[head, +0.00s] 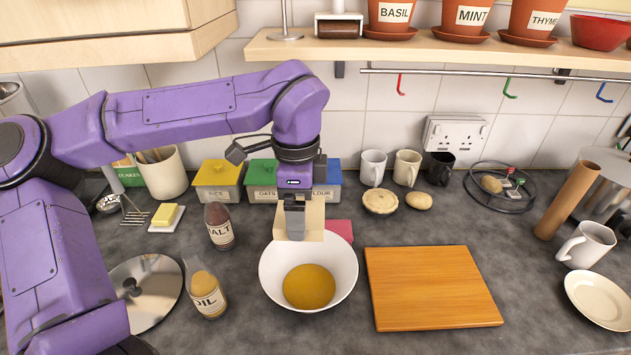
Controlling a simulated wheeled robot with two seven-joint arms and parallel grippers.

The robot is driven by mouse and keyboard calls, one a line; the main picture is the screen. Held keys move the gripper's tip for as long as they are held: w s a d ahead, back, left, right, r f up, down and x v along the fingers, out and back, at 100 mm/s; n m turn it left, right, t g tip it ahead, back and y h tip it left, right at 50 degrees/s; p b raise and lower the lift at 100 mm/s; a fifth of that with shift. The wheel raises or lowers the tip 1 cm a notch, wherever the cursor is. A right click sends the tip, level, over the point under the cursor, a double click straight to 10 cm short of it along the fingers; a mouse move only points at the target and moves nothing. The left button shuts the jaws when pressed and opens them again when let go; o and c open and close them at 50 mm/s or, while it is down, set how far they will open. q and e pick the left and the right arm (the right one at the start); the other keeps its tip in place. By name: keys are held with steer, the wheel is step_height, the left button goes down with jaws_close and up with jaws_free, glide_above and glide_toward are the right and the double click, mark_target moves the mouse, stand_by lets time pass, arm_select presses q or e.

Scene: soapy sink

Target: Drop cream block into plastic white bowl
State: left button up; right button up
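The plastic white bowl (272,268) stands on the dark worktop near the middle, with a round orange-yellow patch at its bottom. My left gripper (295,222) points down over the bowl's back rim. It is shut on the cream block (314,220), whose sides show on both sides of the grey finger. The block appears above the bowl's back part; its exact height over the rim is hard to tell. The far finger is hidden. My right gripper is not in view.
A wooden board (432,288) lies right of the bowl. An oil bottle (205,290), a salt bottle (219,226) and a metal lid (150,285) stand to its left. A pink-red item (341,229) is behind the bowl. Lidded tubs (217,182) line the wall.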

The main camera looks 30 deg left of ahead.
arm_select(q)
steer(key=shift+s+f+b, duration=0.25)
steer(key=shift+f+b, duration=0.05)
steer(key=shift+b, duration=0.05)
steer(key=f+b, duration=0.1)
steer(key=f, duration=0.1)
steer(key=f+b, duration=0.2)
steer(key=f, duration=0.1)
steer(key=shift+s, duration=0.2)
steer(key=o, duration=0.9)
step_height(320, 180, up, 9)
steer(key=shift+r+b, duration=0.2)
steer(key=shift+b, duration=0.55)
steer(key=shift+r, duration=0.6)
steer(key=shift+w, duration=0.1)
